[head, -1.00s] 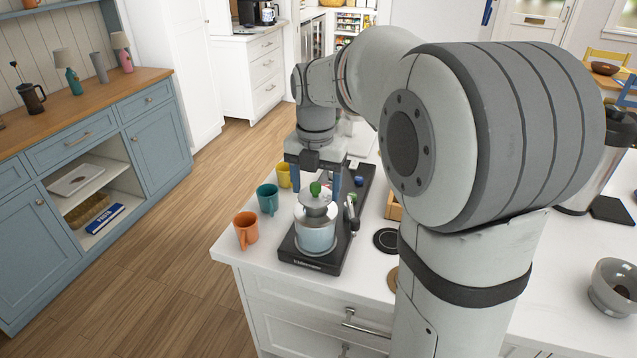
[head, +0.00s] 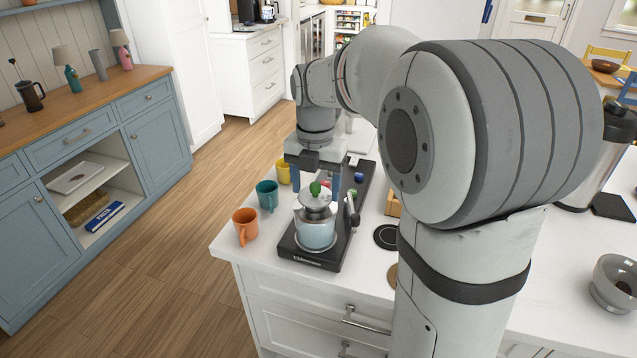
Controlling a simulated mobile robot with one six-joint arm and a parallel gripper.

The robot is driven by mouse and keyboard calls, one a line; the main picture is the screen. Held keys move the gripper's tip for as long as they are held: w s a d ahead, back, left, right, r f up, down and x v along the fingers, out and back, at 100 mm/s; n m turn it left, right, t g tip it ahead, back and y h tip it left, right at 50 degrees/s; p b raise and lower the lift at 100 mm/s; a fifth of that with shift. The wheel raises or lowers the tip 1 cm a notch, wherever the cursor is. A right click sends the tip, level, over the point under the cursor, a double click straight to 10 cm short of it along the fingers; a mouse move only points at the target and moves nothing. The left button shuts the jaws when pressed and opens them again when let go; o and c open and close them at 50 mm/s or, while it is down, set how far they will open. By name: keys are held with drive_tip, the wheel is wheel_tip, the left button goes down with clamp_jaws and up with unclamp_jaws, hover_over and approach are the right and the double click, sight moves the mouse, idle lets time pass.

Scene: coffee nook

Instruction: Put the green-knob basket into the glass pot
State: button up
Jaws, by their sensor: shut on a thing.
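The green-knob basket is a small metal piece with a green knob (head: 315,188) on top. In the head view its metal body (head: 317,203) is at the mouth of the glass pot (head: 315,232). The pot stands upright on the front of a black base (head: 310,258) near the counter's left corner. My gripper (head: 317,186) points down over the pot, with its dark blue fingers on either side of the knob, shut on the basket. The exact contact is hidden, and I cannot tell how deep the basket sits in the pot.
Orange (head: 245,226), teal (head: 267,196) and yellow (head: 283,172) mugs stand left of the base. A metal lever (head: 352,210) rises close to the pot's right. A black disc (head: 386,237) lies further right. A grey bowl (head: 614,285) stands at far right.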

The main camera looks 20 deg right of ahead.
drive_tip(key=shift+f+b, duration=0.65)
drive_tip(key=shift+f, duration=0.5)
idle(0.6)
drive_tip(key=o, duration=1)
drive_tip(key=shift+o, duration=0.2)
wheel_tip(320, 180, up, 8)
drive_tip(key=shift+f, duration=0.1)
